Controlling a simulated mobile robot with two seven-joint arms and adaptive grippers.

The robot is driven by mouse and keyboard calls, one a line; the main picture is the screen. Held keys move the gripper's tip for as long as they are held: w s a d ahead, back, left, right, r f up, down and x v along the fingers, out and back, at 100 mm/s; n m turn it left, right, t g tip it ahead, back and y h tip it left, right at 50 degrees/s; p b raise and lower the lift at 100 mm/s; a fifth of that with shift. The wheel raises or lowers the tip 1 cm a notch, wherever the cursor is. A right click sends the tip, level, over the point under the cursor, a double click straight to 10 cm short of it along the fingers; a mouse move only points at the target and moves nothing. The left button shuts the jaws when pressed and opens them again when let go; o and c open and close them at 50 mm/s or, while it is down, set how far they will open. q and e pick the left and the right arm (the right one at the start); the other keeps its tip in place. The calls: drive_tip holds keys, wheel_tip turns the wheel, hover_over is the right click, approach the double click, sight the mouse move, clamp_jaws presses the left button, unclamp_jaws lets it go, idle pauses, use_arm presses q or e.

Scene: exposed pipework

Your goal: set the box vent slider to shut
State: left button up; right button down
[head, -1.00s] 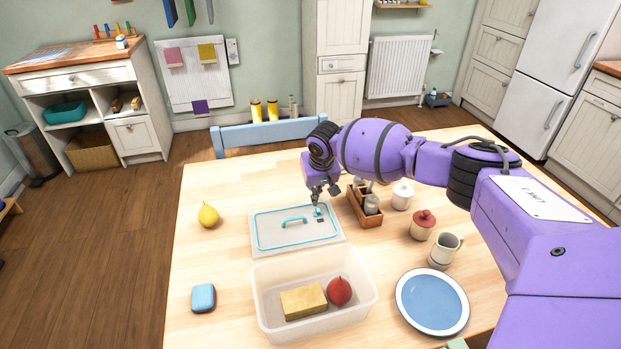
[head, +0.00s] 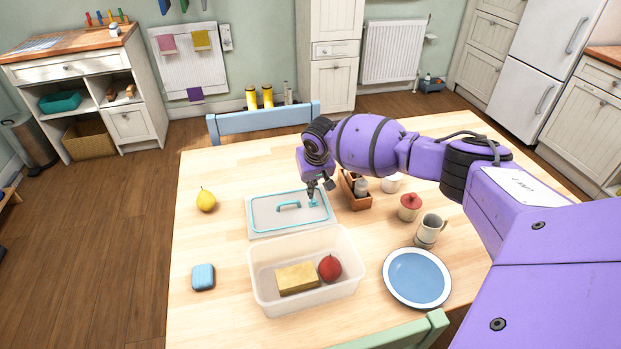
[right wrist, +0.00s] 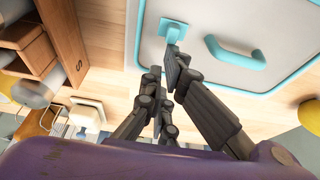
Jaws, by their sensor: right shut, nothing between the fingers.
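The box lid (head: 264,221), pale with a teal rim and a teal handle (head: 289,206), lies flat on the table behind the open clear box (head: 256,290). The small teal vent slider (head: 313,203) is near the lid's right end; it also shows in the right wrist view (right wrist: 174,27). My right gripper (head: 314,194) is shut and empty, pointing down at the slider. In the right wrist view its fingertips (right wrist: 172,54) are at the slider's near edge; I cannot tell whether they touch. The vent opening is not clearly visible. My left gripper is out of view.
The box holds a yellow sponge (head: 297,277) and a red fruit (head: 329,268). A wooden caddy (head: 352,193), a red-lidded jar (head: 409,208), a mug (head: 429,230) and a blue plate (head: 417,277) stand to the right. A pear (head: 206,200) and a blue block (head: 203,277) lie left.

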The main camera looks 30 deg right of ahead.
sight(314, 201)
drive_tip(key=shift+w+f, duration=0.1)
drive_tip(key=shift+f, duration=0.15)
drive_tip(key=v, duration=1.2)
